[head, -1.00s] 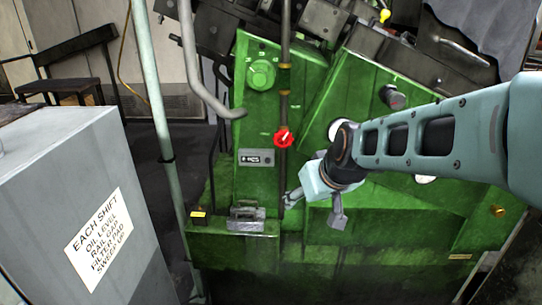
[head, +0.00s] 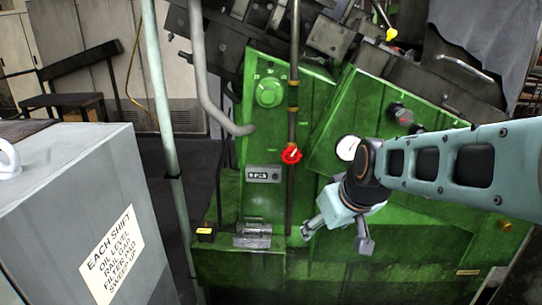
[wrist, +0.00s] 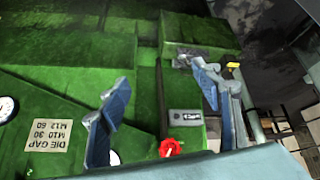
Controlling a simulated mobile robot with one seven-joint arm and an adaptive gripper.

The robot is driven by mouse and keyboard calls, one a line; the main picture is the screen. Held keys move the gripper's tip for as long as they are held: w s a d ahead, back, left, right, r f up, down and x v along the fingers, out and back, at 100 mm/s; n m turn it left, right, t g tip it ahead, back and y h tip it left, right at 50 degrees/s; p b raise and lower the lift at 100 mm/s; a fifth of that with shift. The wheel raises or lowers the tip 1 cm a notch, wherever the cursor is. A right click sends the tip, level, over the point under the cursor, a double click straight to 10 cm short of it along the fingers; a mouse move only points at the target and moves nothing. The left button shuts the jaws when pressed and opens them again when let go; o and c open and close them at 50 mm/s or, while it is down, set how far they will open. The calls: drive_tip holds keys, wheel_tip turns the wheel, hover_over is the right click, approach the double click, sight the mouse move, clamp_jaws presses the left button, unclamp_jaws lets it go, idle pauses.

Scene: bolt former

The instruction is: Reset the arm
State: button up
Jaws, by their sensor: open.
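My gripper (head: 336,238) is open and empty in front of the green machine (head: 345,215) in the head view. My arm reaches in from the right edge. The red valve handle (head: 291,154) sits on a vertical pipe, up and left of my gripper. It also shows at the bottom of the wrist view (wrist: 170,147). No object is between the fingers.
A grey cabinet (head: 65,185) with a shift label stands at left, near a pale vertical post (head: 168,130). A white gauge (head: 347,148) is beside my wrist. A small metal block (head: 252,236) lies on the machine's ledge. The dark floor between cabinet and machine is clear.

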drive_tip(key=s+a+r+m+p, duration=0.1)
drive_tip(key=s+r+p, duration=0.2)
drive_tip(key=s+r, duration=0.2)
drive_tip(key=s+a+r+m+p, duration=0.1)
drive_tip(key=s+r+p, duration=0.3)
drive_tip(key=s, duration=0.7)
drive_tip(key=shift+a+r+m+g+h, duration=0.3)
drive_tip(key=shift+r+m+g+h, duration=0.15)
drive_tip(key=shift+m, duration=0.15)
drive_tip(key=shift+w, duration=0.1)
drive_tip(key=shift+c, duration=0.6)
